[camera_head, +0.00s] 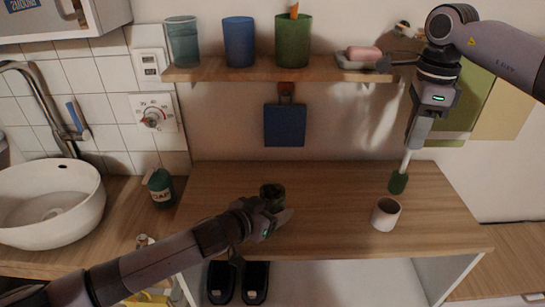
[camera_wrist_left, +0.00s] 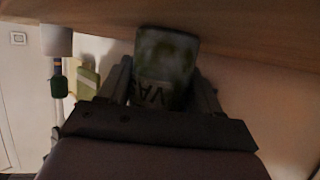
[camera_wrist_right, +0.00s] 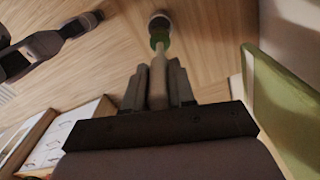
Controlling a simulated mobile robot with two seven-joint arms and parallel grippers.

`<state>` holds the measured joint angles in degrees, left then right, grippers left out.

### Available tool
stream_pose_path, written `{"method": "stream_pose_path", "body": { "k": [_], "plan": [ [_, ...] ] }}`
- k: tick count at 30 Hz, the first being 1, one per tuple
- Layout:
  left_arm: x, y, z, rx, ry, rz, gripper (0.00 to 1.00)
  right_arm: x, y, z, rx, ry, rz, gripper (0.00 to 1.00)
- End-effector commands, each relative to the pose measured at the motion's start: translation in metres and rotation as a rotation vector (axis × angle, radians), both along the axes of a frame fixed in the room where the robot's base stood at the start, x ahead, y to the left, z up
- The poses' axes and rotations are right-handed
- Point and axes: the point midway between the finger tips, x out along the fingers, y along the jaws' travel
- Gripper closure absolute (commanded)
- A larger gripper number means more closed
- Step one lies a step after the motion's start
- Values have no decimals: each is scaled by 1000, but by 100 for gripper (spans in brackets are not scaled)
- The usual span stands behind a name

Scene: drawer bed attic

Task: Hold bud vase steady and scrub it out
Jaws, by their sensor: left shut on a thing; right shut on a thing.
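A dark green bud vase (camera_head: 272,191) stands on the wooden worktop in the head view. My left gripper (camera_head: 270,210) is shut around it from the front. In the left wrist view the green vase (camera_wrist_left: 165,62) with dark lettering sits between the fingers. My right gripper (camera_head: 411,146) is shut on the pale handle of a brush, whose green head (camera_head: 398,183) points down, to the right of the vase and apart from it. The brush handle (camera_wrist_right: 158,80) also shows between the fingers in the right wrist view. I cannot tell whether the brush head touches the worktop.
A pinkish-white cup (camera_head: 385,214) stands just in front of the brush head. A wooden shelf (camera_head: 225,74) above holds several cups and a soap dish. A white basin (camera_head: 50,204) and a green bottle (camera_head: 160,188) are at the left. The worktop (camera_head: 330,200) between vase and cup is clear.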

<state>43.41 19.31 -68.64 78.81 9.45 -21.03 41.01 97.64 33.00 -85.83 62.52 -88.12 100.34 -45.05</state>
Motion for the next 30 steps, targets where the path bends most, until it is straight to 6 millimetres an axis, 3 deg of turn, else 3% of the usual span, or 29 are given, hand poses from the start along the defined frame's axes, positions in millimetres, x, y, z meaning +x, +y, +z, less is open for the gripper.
{"method": "stream_pose_path", "body": {
  "k": [13,14,16,30],
  "plan": [
    [0,1,-1,2,2,1,70,0,0,0,0,0,0,100],
    [0,1,-1,2,2,1,30,0,0,0,0,0,0,100],
    [0,1,-1,2,1,1,7,0,0,0,0,0,0,100],
    [-6,5,2,1,2,1,6,0,0,0,0,0,0,100]
  ]
}}
